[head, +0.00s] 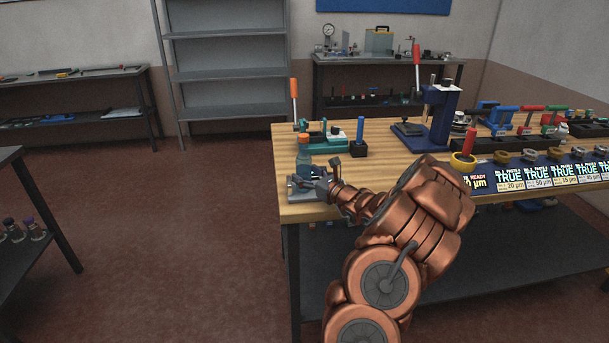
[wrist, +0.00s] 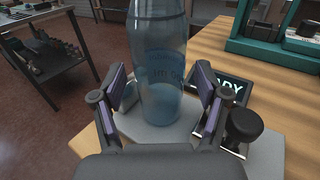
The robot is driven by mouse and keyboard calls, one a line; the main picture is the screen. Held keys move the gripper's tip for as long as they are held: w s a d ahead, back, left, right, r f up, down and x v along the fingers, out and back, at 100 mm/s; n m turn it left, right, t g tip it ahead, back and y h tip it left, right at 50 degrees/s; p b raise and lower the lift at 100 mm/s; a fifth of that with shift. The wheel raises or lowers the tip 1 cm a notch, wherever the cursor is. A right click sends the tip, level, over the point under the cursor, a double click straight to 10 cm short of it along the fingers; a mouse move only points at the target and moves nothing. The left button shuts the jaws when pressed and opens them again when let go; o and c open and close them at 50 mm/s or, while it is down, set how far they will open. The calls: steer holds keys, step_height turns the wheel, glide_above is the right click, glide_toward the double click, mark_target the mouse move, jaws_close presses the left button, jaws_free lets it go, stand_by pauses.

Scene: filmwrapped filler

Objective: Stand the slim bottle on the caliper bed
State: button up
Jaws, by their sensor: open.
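The slim bottle (wrist: 158,60) is clear blue-grey with liquid in its lower part. It stands upright on a grey plate (wrist: 135,128), which looks like the caliper bed, beside a small display (wrist: 228,88) with partly hidden lettering and a black knob (wrist: 243,126). In the head view, the bottle (head: 304,157) shows an orange cap, and its base is hidden behind the device. The grey bed (head: 293,190) sits at the table's left front corner. My gripper (wrist: 162,100) is open, with one finger on each side of the lower bottle; gaps show beside both fingers.
A teal device (wrist: 280,40) stands behind the bottle to the right.

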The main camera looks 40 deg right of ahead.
steer(key=s+b, duration=0.2)
steer(key=s, duration=0.9)
steer(key=w+a+r+n+g+y, duration=0.1)
steer(key=w+a+r+n+y, duration=0.15)
steer(key=a, duration=0.45)
steer(key=w+a+r+n+g+y, duration=0.1)
steer(key=w+a+n+y, duration=0.2)
steer(key=a, duration=0.4)
steer(key=w+a+r+n+g+y, duration=0.1)
steer(key=a+r+n+y, duration=0.2)
steer(key=a, duration=0.4)
steer(key=s+a+f+n+g+y, duration=0.15)
steer(key=s+a+n+g, duration=0.35)
steer(key=a, duration=0.6)
steer(key=s+a+n+g+y, duration=0.1)
steer(key=a+n+g+y, duration=0.2)
steer(key=a+n, duration=0.65)
steer(key=s+a+f+n+g+h, duration=0.3)
steer(key=s+a+n+g, duration=0.35)
steer(key=s+a, duration=0.55)
steer(key=s+d+f+n+g+h, duration=0.2)
steer(key=s+d+n+h, duration=0.5)
steer(key=s, duration=0.8)
steer(key=shift+d+h, duration=1)
steer(key=shift+d, duration=0.15)
